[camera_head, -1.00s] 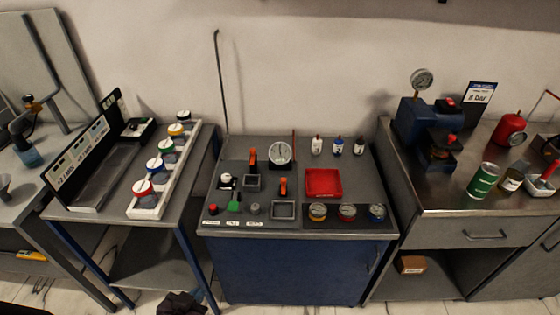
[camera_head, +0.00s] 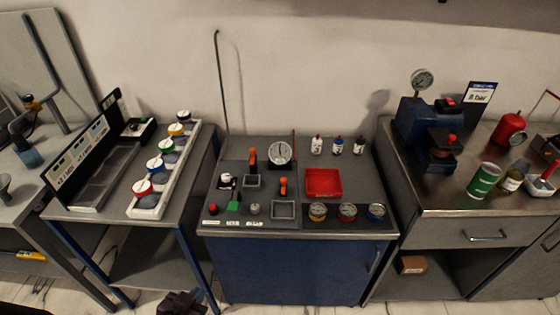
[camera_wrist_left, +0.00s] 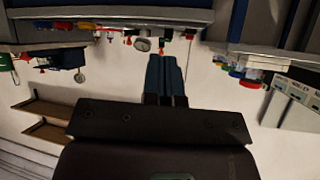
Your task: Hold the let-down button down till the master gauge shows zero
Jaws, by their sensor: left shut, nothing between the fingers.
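The middle bench (camera_head: 215,223) carries a round white dial (camera_head: 280,152) at its back, which looks like the master gauge; its reading is too small to make out. Along the front left edge are a red button (camera_head: 213,209), a green control (camera_head: 234,207) and a grey knob (camera_head: 254,209), with labels too small to read. I cannot tell which is the let-down button. My left gripper (camera_head: 182,303) is low at the bottom edge, in front of the benches and apart from the controls. In the left wrist view its fingers (camera_wrist_left: 166,72) are shut and empty. My right gripper is not in view.
A red tray (camera_head: 323,183) and several small gauges sit on the middle bench. The left table has a white rack (camera_head: 143,211) of coloured-rim gauges. The right bench has a blue pump unit (camera_head: 412,118) with a dial, and a green can (camera_head: 484,180). Bare floor lies in front.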

